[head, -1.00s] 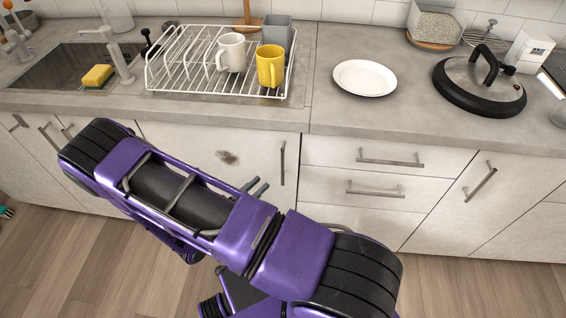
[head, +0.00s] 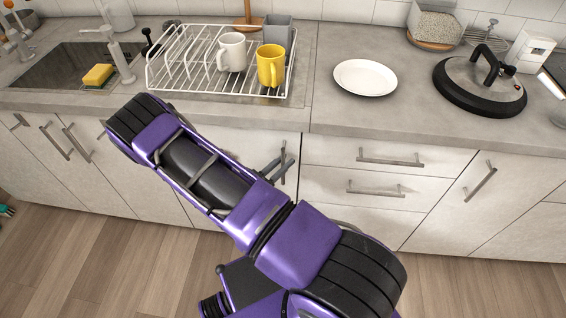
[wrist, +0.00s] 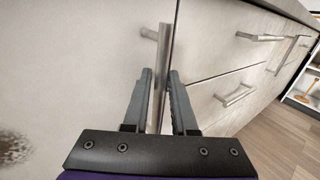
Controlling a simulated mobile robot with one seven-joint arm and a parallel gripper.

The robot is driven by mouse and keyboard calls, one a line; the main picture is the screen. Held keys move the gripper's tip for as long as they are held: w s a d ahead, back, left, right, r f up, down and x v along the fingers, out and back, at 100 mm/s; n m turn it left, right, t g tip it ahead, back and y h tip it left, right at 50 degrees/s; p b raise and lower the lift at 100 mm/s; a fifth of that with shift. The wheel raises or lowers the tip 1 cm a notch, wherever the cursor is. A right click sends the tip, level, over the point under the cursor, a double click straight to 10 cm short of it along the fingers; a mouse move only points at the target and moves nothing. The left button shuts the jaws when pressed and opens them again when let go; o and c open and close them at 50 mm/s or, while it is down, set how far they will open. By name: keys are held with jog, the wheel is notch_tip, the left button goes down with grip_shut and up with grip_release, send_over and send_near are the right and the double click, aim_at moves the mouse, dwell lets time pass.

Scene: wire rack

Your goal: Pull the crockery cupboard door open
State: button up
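The cupboard door (head: 225,140) below the dish rack is pale and looks shut, flush with the drawers to its right. Its upright metal bar handle (head: 283,150) is near the door's right edge; the handle also shows in the wrist view (wrist: 163,48). My gripper (head: 274,168) is at this handle. In the wrist view my gripper (wrist: 161,74) is open, with one finger on each side of the bar and gaps visible. How far the bar reaches in between the fingers is hard to tell. My arm hides much of the door in the head view.
Drawers with horizontal handles (head: 390,161) are right of the door, and another cupboard (head: 485,190) is farther right. Above, the counter holds a wire rack (head: 190,80) with a white mug (head: 232,52) and yellow mug (head: 270,65), a plate (head: 365,78) and a lid (head: 478,85). Wooden floor lies below.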

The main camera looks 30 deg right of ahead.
grip_shut()
dwell(1.2)
